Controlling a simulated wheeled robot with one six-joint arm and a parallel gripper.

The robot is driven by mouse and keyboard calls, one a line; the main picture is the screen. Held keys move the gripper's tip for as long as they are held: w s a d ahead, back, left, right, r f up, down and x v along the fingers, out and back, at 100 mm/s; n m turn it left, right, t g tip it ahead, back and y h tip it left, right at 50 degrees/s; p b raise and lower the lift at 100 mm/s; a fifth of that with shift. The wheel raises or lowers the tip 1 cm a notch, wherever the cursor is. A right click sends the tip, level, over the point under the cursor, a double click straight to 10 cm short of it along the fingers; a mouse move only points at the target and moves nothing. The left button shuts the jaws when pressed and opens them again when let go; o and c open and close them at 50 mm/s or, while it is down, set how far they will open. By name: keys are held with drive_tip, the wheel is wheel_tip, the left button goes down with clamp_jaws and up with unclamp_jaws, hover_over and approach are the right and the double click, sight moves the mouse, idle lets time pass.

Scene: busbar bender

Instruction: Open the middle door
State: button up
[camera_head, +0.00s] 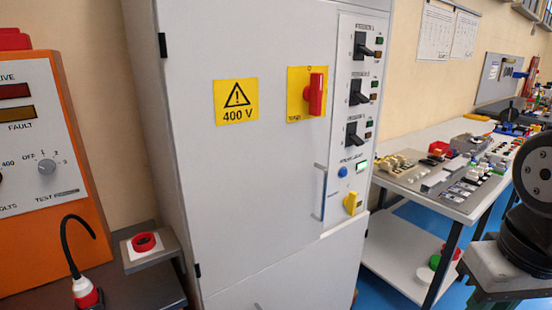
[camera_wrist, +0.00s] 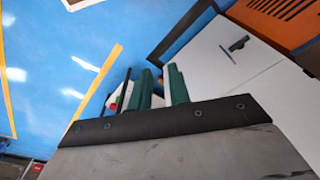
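The tall light grey cabinet has a wide middle door (camera_head: 260,170) in the head view. It looks shut, and it carries a yellow 400 V sign (camera_head: 236,101) and a red rotary switch (camera_head: 316,94) on a yellow plate. A slim vertical handle (camera_head: 321,191) sits near its right edge. In the wrist view, my gripper (camera_wrist: 160,72) shows as two dark green fingers with a gap between them, beyond a black plate. It looks open and empty, well apart from the door handle. My arm shows at the right edge of the head view.
A control panel (camera_head: 375,40) with black switches lies right of the door. An orange test unit (camera_head: 85,215) and a red button box (camera_head: 145,242) stand at left. A cluttered workbench (camera_head: 459,207) stands at right. Blue floor (camera_wrist: 60,60) shows in the wrist view.

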wheel_tip(320, 180, down, 3)
drive_tip(key=w+g, duration=0.2)
drive_tip(key=n+t+y, duration=0.5)
drive_tip(key=t+y, duration=0.3)
drive_tip(key=t, duration=0.9)
approach(325, 189)
drive_tip(key=x, duration=1)
drive_tip(key=shift+w, duration=0.25)
clamp_jaws()
